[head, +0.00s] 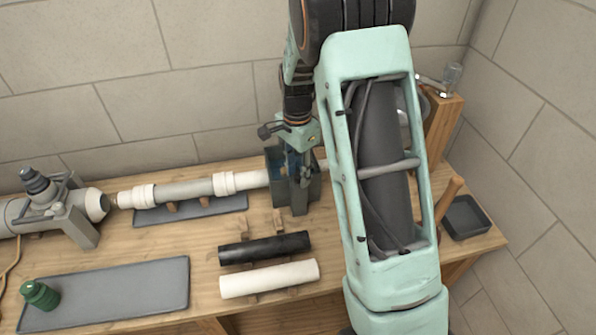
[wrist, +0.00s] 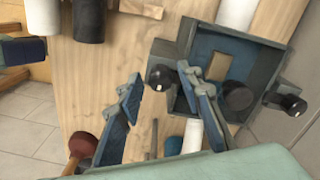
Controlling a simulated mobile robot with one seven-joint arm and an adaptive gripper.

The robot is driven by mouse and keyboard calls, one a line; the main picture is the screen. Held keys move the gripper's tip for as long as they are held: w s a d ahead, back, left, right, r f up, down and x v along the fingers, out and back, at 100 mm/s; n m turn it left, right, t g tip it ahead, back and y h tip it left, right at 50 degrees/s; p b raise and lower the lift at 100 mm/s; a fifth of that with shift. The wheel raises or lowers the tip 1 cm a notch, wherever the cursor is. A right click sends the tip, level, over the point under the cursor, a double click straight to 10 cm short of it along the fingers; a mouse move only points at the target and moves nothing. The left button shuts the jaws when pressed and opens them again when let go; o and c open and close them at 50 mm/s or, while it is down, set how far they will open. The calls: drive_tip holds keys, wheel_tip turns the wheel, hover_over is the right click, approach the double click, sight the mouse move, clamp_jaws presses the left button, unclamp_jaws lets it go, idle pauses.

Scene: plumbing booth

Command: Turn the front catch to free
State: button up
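The grey box-like fixture (head: 307,195) stands on the bench around the pipe line. In the wrist view the fixture (wrist: 188,38) has a blue inside and a dark knob on each of two opposite sides. The knob on the bench-front side, which appears to be the front catch (wrist: 160,77), lies between my fingertips in the picture. My gripper (wrist: 157,86) is open, with its blue fingers apart; contact cannot be told. The other knob (wrist: 292,104) is on the far side. In the head view my gripper (head: 298,165) is above the fixture, and the front catch is hidden or unclear.
A black pipe (head: 265,248) and a white pipe (head: 270,279) lie on wooden rests in front. A grey tray (head: 125,285) with a green jar (head: 38,295) is at left. A dark bin (head: 465,217) is at right.

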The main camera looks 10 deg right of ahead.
clamp_jaws()
drive_tip(key=shift+n, duration=0.4)
drive_tip(key=n+b, duration=0.1)
drive_tip(key=n, duration=0.2)
drive_tip(key=n+b, duration=0.1)
drive_tip(key=n, duration=0.2)
drive_tip(key=shift+n, duration=0.3)
drive_tip(key=n, duration=0.5)
drive_tip(key=shift+d, duration=0.1)
drive_tip(key=n, duration=0.5)
drive_tip(key=shift+b, duration=0.3)
drive_tip(key=shift+n, duration=0.4)
